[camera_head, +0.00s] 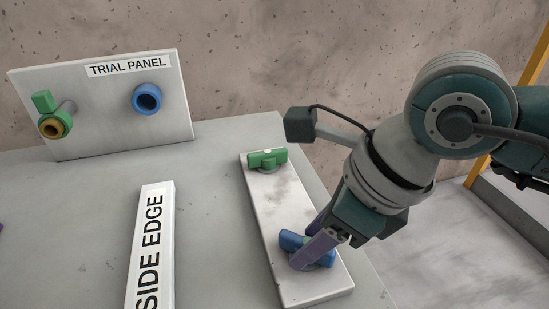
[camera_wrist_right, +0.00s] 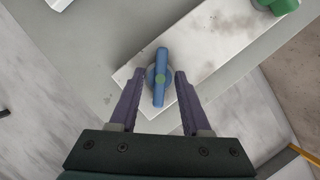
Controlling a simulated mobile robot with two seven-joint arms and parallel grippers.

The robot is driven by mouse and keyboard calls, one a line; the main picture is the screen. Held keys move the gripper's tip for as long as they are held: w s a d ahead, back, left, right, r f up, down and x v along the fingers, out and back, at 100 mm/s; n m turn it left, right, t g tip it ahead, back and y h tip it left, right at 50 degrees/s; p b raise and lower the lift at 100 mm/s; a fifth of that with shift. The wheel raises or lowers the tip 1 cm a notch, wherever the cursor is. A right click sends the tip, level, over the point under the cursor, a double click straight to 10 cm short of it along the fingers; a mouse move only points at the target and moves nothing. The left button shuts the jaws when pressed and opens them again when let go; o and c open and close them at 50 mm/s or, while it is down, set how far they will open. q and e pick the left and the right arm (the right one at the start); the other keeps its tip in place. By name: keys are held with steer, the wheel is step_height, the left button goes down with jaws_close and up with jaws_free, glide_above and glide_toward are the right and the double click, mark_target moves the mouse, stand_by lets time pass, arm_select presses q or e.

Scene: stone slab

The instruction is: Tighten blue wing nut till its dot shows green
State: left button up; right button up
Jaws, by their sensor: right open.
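The blue wing nut (camera_head: 291,240) sits near the front end of a white plate (camera_head: 275,202) lying on the slab. In the head view the fingers hide part of the nut. My left gripper is not in view.
A green wing nut (camera_head: 267,158) sits at the plate's far end. An upright trial panel (camera_head: 105,125) at the back left carries a green-and-yellow fitting (camera_head: 52,122) and a blue ring (camera_head: 146,99). A "SIDE EDGE" bar (camera_head: 151,240) lies left of the plate, with bare slab between.

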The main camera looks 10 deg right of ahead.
steer(key=v, duration=1)
steer(key=shift+p, duration=0.35)
